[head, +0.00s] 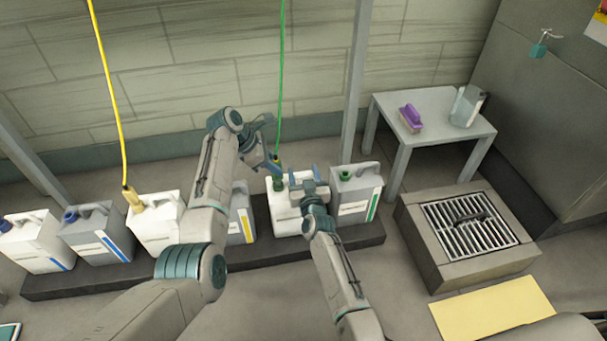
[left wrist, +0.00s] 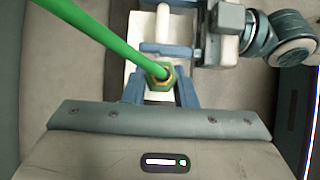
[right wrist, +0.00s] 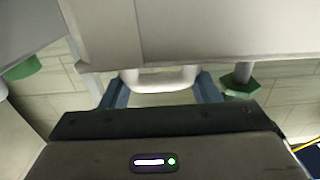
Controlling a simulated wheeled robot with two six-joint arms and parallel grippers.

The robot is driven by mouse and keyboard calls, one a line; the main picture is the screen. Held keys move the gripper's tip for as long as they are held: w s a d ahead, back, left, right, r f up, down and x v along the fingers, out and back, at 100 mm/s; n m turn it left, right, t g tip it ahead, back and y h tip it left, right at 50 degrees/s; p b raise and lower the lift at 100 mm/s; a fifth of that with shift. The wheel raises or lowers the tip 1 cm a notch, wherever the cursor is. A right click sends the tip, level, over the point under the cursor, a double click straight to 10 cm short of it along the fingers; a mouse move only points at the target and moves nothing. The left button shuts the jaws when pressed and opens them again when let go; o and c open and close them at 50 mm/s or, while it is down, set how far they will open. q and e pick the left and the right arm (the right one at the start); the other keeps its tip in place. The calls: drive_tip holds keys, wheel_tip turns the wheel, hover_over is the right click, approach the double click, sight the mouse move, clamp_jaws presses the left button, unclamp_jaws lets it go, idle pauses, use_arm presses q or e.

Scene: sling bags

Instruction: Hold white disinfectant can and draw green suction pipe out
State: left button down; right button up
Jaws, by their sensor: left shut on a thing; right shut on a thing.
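The white disinfectant can (head: 287,217) with a green label strip stands upright on the low dark plinth. The green suction pipe (head: 281,85) hangs from above to its neck. My left gripper (head: 276,165) is shut on the pipe's lower end; in the left wrist view the pipe (left wrist: 100,35) ends in a brass and green nut (left wrist: 160,76) between the fingers. My right gripper (head: 306,187) is shut on the can's handle, a white bar (right wrist: 160,78) between its fingers in the right wrist view. The can's green neck (right wrist: 241,90) also shows there. Whether the pipe still sits in the neck is unclear.
A grey can (head: 357,195) with a green cap stands close at right. Several more cans stand at left, one with a yellow pipe (head: 107,90). A grey post (head: 357,80) rises behind. A small table (head: 455,122) and a grate (head: 468,222) stand at right.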

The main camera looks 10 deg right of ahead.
use_arm(q)
wheel_tip(320, 180, up, 19)
idle(4.0)
drive_tip(key=shift+r, duration=0.1)
wheel_tip(320, 180, up, 4)
drive_tip(key=shift+f, duration=0.1)
idle(0.7)
use_arm(e)
drive_tip(key=o, duration=1.3)
drive_tip(key=shift+c, duration=0.2)
drive_tip(key=shift+s, duration=0.1)
drive_tip(key=s, duration=1.1)
drive_tip(key=shift+s, duration=0.4)
